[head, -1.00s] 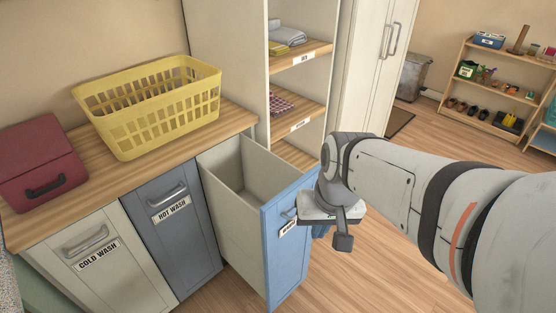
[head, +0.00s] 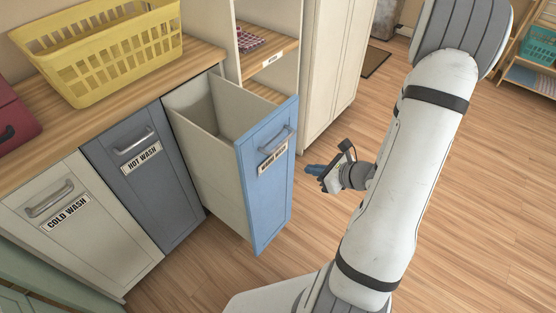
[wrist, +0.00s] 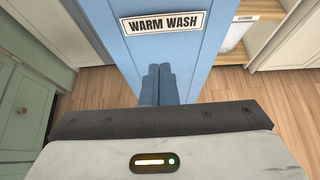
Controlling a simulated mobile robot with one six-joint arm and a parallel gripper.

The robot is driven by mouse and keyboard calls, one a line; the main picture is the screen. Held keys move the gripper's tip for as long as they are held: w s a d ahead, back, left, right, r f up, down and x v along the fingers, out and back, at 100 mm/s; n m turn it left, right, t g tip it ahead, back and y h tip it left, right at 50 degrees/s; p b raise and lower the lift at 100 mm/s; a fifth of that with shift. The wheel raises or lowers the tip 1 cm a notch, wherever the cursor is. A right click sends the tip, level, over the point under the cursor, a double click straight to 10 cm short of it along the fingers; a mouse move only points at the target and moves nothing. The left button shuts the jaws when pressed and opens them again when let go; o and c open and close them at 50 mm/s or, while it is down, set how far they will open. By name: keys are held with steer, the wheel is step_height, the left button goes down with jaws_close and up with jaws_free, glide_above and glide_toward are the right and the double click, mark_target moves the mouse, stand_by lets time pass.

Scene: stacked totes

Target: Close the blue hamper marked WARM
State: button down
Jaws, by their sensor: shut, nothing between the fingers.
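The blue hamper (head: 266,195) marked WARM WASH is pulled out from the cabinet row, and its open, pale inside shows from above. Its label (wrist: 164,23) reads clearly in the wrist view. A metal handle (head: 277,142) sits above the label in the head view. My gripper (head: 314,169) is in front of the hamper's blue face, to its right in the head view, with a gap of floor between them. In the wrist view the blue fingers (wrist: 158,84) are together, empty, and point at the front below the label. Whether they touch it cannot be told there.
The grey HOT WASH hamper (head: 160,190) and the cream COLD WASH hamper (head: 85,235) are shut at the left. A yellow basket (head: 100,55) stands on the wooden counter above. Open shelves (head: 270,60) rise behind the hamper.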

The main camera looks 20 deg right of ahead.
glide_toward(272, 158)
step_height(272, 158, down, 3)
steer(key=w+a, duration=0.3)
steer(key=shift+w, duration=0.2)
steer(key=shift+w+a, duration=0.25)
steer(key=shift+w, duration=0.25)
steer(key=shift+w, duration=0.1)
